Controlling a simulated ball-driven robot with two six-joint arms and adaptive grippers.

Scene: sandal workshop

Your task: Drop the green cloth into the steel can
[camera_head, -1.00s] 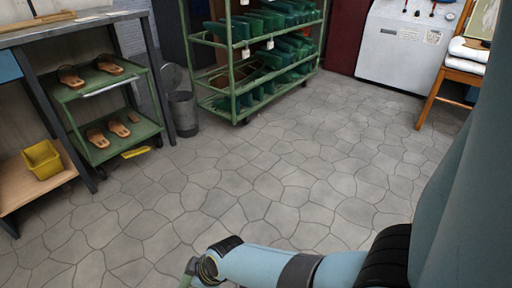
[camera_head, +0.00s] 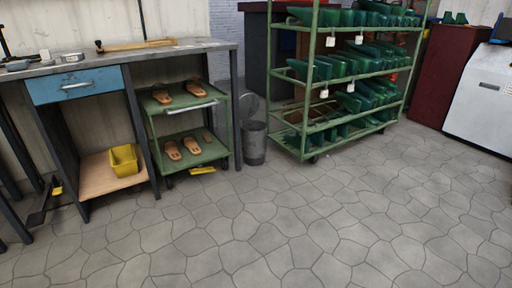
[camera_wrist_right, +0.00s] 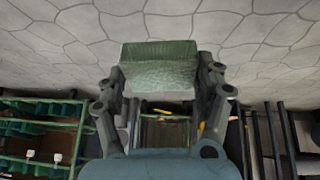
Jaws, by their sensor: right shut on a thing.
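The steel can (camera_head: 253,143) is a grey open-topped bin on the floor in the head view, between the green trolley and the green rack. A round lid-like part stands up behind its rim. The green cloth (camera_wrist_right: 159,68) shows in the right wrist view as a pale green folded block. My right gripper (camera_wrist_right: 162,84) is shut on it, with one finger on each side. The can cannot be made out in the wrist view, and no gripper shows in the head view. My left gripper is out of view.
A workbench (camera_head: 185,47) with a blue drawer stands at left, beside a green trolley (camera_head: 188,132) holding sandals. A yellow bin (camera_head: 124,160) sits on the bench's low shelf. A green rack (camera_head: 303,105) of green shoe forms stands right of the can. The stone floor in front is clear.

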